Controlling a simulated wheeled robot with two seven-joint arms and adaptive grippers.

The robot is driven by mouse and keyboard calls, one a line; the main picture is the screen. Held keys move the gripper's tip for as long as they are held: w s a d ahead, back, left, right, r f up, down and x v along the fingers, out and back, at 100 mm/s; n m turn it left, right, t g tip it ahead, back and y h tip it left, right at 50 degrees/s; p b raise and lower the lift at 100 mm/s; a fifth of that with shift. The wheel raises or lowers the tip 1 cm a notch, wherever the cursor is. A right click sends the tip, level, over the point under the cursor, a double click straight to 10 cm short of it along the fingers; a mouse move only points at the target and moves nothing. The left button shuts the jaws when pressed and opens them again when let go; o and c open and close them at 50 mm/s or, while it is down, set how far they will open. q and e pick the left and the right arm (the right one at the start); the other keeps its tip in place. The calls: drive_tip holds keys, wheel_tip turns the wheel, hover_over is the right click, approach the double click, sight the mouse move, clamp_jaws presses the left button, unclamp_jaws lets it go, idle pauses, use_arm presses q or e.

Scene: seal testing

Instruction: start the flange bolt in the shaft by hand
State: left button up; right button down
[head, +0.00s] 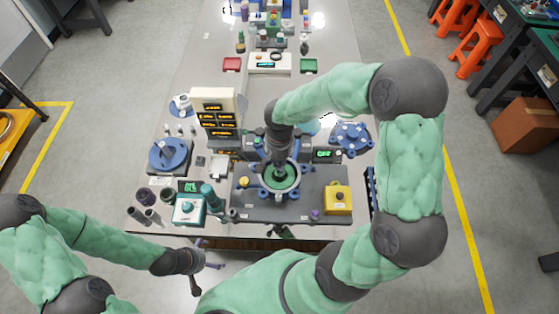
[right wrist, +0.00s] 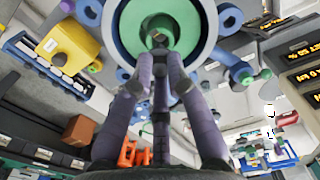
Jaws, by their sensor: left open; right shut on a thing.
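My right gripper (head: 279,173) points down over the green round centre of the ringed test fixture (head: 265,193). In the right wrist view, its purple fingers (right wrist: 160,62) close together on a small dark piece, seemingly the flange bolt (right wrist: 158,39), in front of the green disc (right wrist: 185,28) inside the pale and blue ring. The fingers hide most of the bolt. I cannot tell whether the bolt touches or sits in the shaft, which I cannot make out. My left gripper (head: 208,264) is open and empty, in front of the table's near edge.
A yellow box (head: 338,198) stands right of the fixture, and a white and teal device (head: 188,209) stands left. A display tower (head: 216,113) stands behind at left. A blue flange part (head: 351,137) lies at right. Dark cylinders (head: 146,196) crowd the near left corner.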

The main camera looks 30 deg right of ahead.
drive_tip(key=shift+f+b, duration=0.5)
drive_tip(key=shift+f, duration=0.15)
drive_tip(key=shift+f+b, duration=1.05)
drive_tip(key=shift+b, duration=0.15)
idle(1.6)
drive_tip(key=shift+s+f+m+b, duration=0.15)
drive_tip(key=shift+m+b, duration=1.4)
drive_tip(key=shift+m, duration=0.65)
drive_tip(key=shift+m+b, duration=0.35)
drive_tip(key=shift+m, duration=0.25)
drive_tip(key=shift+m+b, duration=0.3)
drive_tip(key=shift+m, duration=0.2)
drive_tip(key=shift+m+b, duration=0.3)
drive_tip(key=shift+m, duration=0.3)
drive_tip(key=shift+m, duration=0.4)
